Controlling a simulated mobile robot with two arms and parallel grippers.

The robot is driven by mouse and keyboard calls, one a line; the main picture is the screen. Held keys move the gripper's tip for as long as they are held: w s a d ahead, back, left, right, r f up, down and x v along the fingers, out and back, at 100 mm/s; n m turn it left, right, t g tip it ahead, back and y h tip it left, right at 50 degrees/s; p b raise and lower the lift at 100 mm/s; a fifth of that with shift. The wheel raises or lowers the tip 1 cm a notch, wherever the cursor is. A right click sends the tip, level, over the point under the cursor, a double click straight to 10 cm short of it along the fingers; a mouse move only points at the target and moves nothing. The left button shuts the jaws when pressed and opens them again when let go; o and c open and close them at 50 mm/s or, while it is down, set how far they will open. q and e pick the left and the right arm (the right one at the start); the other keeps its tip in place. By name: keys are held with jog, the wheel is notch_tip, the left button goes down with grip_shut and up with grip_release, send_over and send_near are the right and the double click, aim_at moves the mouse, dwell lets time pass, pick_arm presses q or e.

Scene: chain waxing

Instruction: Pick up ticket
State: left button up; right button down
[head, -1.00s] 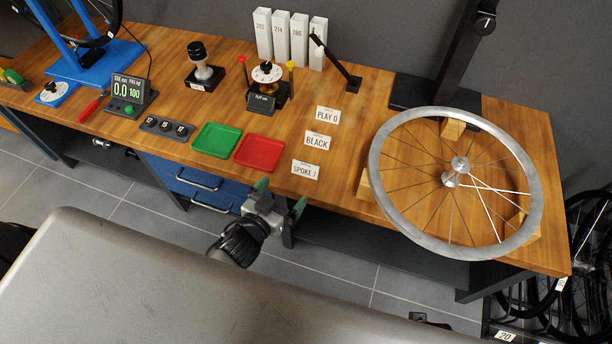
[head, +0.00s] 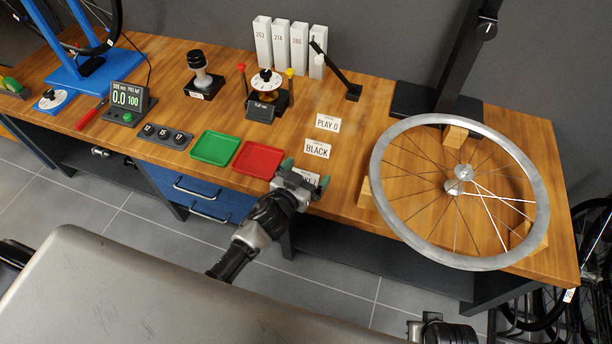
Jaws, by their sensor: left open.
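Three white tickets stand in a column on the wooden bench: one reading PLAY 0 (head: 328,123), one reading BLACK (head: 317,148), and a nearest one, the SPOKE ticket (head: 309,177), near the front edge. My left gripper (head: 305,176) is open at the nearest ticket, with its green-tipped fingers on either side of it in this view. The gripper hides most of that ticket's text. I cannot tell whether the fingers touch it.
A red tray (head: 258,160) lies just left of the gripper, with a green tray (head: 215,147) beyond it. A spoked wheel (head: 377,190) sits on wooden blocks to the right. A dial gauge stand (head: 266,90) and white boxes (head: 281,45) stand behind.

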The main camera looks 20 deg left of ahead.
aim_at(306, 171)
pick_arm(q)
jog(key=c, duration=0.9)
